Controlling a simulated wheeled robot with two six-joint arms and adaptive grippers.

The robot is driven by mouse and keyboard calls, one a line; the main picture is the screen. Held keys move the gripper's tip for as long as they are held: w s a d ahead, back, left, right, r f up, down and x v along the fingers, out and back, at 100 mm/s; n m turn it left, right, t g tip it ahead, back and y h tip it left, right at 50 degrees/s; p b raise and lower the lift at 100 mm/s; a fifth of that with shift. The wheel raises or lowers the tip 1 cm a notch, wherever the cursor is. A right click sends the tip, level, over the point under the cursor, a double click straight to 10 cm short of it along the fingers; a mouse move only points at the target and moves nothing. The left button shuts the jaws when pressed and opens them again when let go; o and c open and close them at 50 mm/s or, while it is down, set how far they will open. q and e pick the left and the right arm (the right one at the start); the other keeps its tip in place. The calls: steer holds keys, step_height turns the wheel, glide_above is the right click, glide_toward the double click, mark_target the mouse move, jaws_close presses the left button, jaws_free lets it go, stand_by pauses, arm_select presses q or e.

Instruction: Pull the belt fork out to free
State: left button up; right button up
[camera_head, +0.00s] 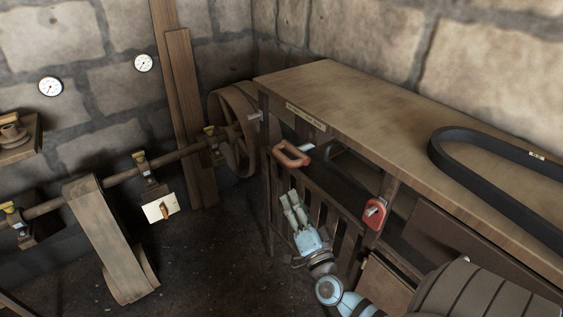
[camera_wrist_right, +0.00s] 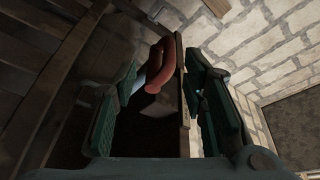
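The belt fork shows as an orange-red loop handle (camera_head: 291,153) at the bench's left front corner, with a pale metal bar beside it; I cannot tell how far the fork reaches behind. In the right wrist view the orange handle (camera_wrist_right: 155,70) is ahead, between the finger pads in the picture. My right gripper (camera_head: 292,199) is below the handle in the head view, pointing up toward it, apart from it. Its green pads stand apart with nothing between them, as the right wrist view (camera_wrist_right: 165,100) also shows. My left gripper is not in view.
A wooden bench (camera_head: 350,90) carries a black belt (camera_head: 450,160). A red fitting (camera_head: 375,213) sits on the bench front. A spoked wheel (camera_head: 232,130) and a shaft (camera_head: 120,177) with a wide belt (camera_head: 108,235) are at the left. Slats stand close behind the gripper; the floor at left is clear.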

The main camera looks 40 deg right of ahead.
mark_target(283, 160)
steer(key=shift+m, duration=0.6)
steer(key=x, duration=0.4)
steer(key=r+b+x, duration=0.1)
steer(key=x, duration=0.4)
steer(key=r+x, duration=0.1)
steer(key=x, duration=0.3)
steer(key=shift+d+r, duration=0.15)
steer(key=shift+d, duration=0.2)
steer(key=shift+w+d+r, duration=0.2)
steer(key=shift+w, duration=0.3)
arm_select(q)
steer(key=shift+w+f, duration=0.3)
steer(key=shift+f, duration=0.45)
arm_select(e)
steer(key=shift+c, duration=0.6)
jaws_close()
